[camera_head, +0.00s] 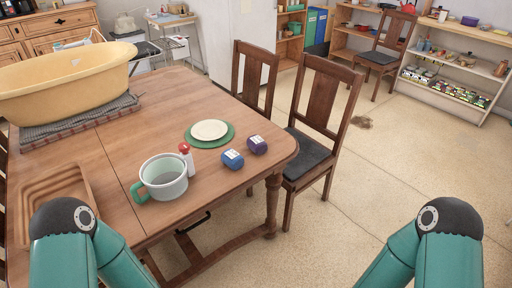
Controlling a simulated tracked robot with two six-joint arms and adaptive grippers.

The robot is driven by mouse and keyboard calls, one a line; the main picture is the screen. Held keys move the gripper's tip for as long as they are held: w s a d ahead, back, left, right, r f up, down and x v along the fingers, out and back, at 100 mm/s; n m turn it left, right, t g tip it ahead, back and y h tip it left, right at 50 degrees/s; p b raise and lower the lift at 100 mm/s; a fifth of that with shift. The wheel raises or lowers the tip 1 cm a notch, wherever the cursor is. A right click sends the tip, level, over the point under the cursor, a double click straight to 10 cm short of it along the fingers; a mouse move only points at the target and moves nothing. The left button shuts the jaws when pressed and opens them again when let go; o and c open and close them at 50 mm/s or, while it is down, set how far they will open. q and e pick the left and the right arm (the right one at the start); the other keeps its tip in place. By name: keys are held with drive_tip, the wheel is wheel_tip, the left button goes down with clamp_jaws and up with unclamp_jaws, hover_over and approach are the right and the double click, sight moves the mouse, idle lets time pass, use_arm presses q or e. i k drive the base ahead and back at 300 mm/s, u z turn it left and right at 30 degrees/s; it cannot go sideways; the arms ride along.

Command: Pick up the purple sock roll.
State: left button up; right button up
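The purple sock roll (257,144) lies on the wooden table (165,98) near its right corner. A blue roll (232,159) of like shape lies just to its left and nearer to me, with a small gap between them. Only teal links of my two arms show, at the bottom left and bottom right. Both of my grippers are out of the picture, and no arm is near the purple sock roll.
A white pot with green handle (163,178), a red-capped bottle (187,158) and a white plate (209,130) on a green mat stand near the rolls. A yellow tub (66,82) fills the far left. Chairs (322,108) stand along the right edge. Open floor lies right.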

sight(255, 142)
drive_tip(key=z, duration=0.05)
drive_tip(key=i, duration=0.9)
drive_tip(key=u, duration=0.1)
